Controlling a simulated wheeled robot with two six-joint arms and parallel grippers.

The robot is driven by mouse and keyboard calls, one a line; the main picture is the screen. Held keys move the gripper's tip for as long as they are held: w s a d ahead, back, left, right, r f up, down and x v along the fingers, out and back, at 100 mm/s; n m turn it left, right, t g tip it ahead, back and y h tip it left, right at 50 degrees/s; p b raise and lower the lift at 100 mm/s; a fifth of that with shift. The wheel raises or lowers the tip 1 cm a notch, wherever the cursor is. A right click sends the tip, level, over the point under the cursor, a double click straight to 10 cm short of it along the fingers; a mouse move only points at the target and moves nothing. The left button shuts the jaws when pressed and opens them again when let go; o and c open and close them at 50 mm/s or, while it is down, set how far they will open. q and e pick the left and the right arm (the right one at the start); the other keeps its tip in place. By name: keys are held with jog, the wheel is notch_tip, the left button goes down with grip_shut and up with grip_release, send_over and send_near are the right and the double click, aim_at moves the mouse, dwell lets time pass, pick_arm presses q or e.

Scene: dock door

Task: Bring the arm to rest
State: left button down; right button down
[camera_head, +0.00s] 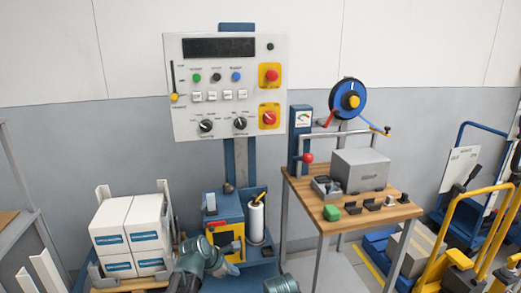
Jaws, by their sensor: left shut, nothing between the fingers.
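My left arm rises from the bottom edge, grey-green, left of the picture's middle. Its left gripper (226,266) is shut and empty, low in front of a blue and yellow box unit (226,222). I cannot tell whether the gripper touches the unit or is just in front of it. A rounded grey-green part at the bottom middle looks like part of my other arm. My right gripper is not in view.
A control panel (222,75) hangs on a blue post behind. White cartons (132,228) stand on a pallet at left. A wooden workbench (338,210) holds a grey box (360,170) and small parts at right. A yellow-framed trolley (440,235) is at far right.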

pick_arm(q)
jog(key=s+d+r+m+g+y+p, duration=0.2)
jog(key=s+r+m+p, duration=0.4)
jog(key=s+m, duration=0.5)
jog(key=s+d+r+m+g+y+p, duration=0.2)
jog(key=s+m+p, duration=0.5)
jog(key=s+m, duration=0.4)
notch_tip(320, 180, up, 4)
jog(key=m+g+y, duration=0.1)
jog(key=m+y, duration=0.1)
jog(key=m, duration=0.2)
jog(key=shift+g+p, duration=0.3)
jog(key=shift+p, duration=0.1)
jog(key=shift+w+f, duration=0.1)
jog(key=shift+w, duration=0.05)
